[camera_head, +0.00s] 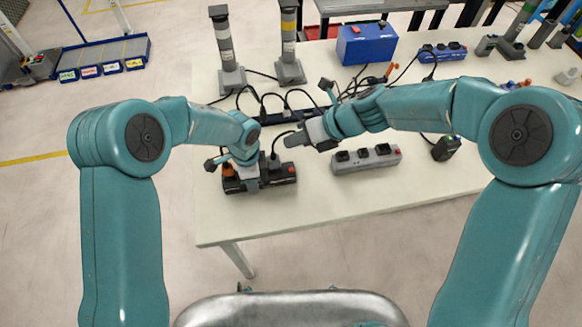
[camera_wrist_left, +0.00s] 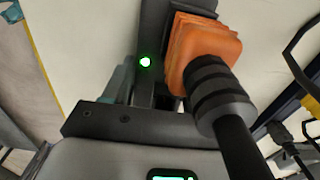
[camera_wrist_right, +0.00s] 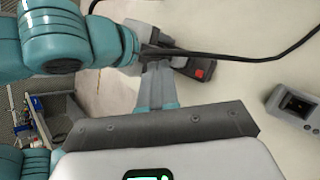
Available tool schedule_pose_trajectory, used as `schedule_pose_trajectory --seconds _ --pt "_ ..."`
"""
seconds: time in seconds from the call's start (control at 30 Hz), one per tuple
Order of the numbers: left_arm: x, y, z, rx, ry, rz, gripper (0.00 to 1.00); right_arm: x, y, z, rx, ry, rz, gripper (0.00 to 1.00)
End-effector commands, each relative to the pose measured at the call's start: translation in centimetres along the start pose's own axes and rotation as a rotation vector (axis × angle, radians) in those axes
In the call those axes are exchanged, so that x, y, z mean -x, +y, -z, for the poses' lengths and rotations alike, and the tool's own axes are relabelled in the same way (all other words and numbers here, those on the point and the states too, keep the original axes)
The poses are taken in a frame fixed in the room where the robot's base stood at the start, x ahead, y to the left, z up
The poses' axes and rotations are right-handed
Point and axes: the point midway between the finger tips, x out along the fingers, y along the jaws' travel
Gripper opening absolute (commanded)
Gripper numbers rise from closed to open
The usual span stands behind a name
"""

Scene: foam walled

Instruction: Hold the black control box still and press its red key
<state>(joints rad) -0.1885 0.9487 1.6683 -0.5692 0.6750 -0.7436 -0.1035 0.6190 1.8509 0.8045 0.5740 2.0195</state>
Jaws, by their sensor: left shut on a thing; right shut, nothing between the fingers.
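The black control box (camera_head: 285,178) lies on the table in the head view, with an orange plug (camera_head: 228,170) and a black plug in its top. My left gripper (camera_head: 250,184) is shut across it; the left wrist view shows the box close up, with a lit green lamp (camera_wrist_left: 145,62) and the orange plug (camera_wrist_left: 205,45). The red key (camera_wrist_right: 203,73) shows at one end of the box in the right wrist view. My right gripper (camera_head: 289,141) is shut and empty, behind and above the box, apart from the key. Its fingers (camera_wrist_right: 158,80) show in its own wrist view.
A grey box (camera_head: 366,159) lies to the right of the black one. Black cables (camera_head: 270,97) run behind, one crossing near the right gripper. Two posts (camera_head: 288,45) and a blue case (camera_head: 367,44) stand at the back. The table front (camera_head: 310,210) is clear.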

Motion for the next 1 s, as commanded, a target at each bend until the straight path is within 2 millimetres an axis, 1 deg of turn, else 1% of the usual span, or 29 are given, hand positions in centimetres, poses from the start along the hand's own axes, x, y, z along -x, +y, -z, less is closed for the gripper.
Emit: schedule_pose_trajectory --seconds 0.17,0.4,0.6,0.8,1.0 --pt "0.1 0.0 0.0 0.000 0.001 0.001 0.19 -1.0 -0.8 0.8 -0.003 0.002 0.000 0.00" --pt "0.1 0.0 0.0 0.000 0.001 0.001 0.19 -3.5 -2.5 2.6 -0.004 0.004 -0.001 0.00" --pt "0.1 0.0 0.0 0.000 0.000 0.001 0.19 -5.1 -3.8 3.8 -0.002 0.002 0.000 0.00" --pt "0.1 0.0 0.0 0.000 0.000 0.001 0.19 -5.9 -4.3 4.4 -0.001 0.001 0.000 0.00" --pt "0.1 0.0 0.0 0.000 0.000 0.001 0.19 -6.1 -4.5 4.5 0.000 0.001 0.000 0.00"
